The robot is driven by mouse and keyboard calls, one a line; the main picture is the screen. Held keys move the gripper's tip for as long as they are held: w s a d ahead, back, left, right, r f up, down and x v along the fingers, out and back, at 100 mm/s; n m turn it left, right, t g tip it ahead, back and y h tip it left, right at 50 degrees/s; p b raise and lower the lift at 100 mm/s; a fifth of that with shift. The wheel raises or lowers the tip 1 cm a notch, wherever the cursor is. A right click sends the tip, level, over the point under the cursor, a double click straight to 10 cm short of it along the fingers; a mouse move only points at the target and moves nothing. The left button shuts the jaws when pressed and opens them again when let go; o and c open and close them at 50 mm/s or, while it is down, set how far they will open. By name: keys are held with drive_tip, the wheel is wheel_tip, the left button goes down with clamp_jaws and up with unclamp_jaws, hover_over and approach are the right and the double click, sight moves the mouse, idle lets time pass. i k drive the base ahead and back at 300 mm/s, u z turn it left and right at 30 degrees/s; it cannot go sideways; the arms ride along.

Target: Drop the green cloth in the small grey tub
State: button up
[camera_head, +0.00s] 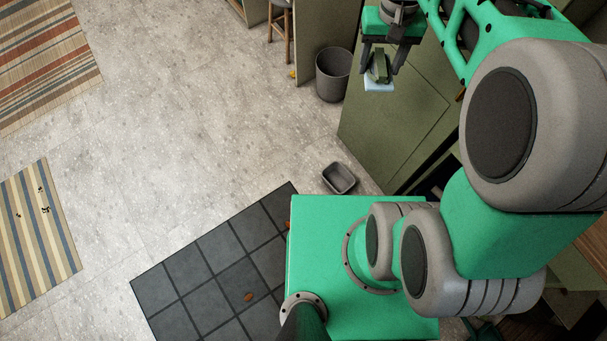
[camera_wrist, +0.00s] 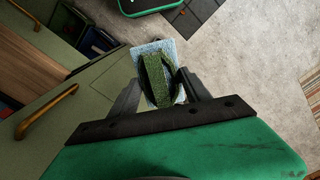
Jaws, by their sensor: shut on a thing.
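My gripper (camera_head: 383,66) is shut on the green cloth (camera_head: 380,68), high in the head view in front of the green cabinet fronts. The cloth looks folded and also shows between the fingers in the wrist view (camera_wrist: 153,82). A pale blue piece (camera_head: 378,86) shows right under or behind it, also in the wrist view (camera_wrist: 168,50); I cannot tell whether it is attached to the cloth. The small grey tub (camera_head: 339,178) stands on the floor near my base, apart from my gripper. It looks empty.
A larger round grey bin (camera_head: 333,76) stands on the floor left of my gripper. A wooden stool (camera_head: 280,30) is at the top. Green cabinets (camera_head: 395,110) border the right side. Dark tiles (camera_head: 215,275) and striped rugs (camera_head: 40,235) lie on the floor, which is otherwise mostly open.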

sight(331, 183)
drive_tip(key=u, duration=0.6)
drive_tip(key=k, duration=0.9)
drive_tip(key=z, duration=0.45)
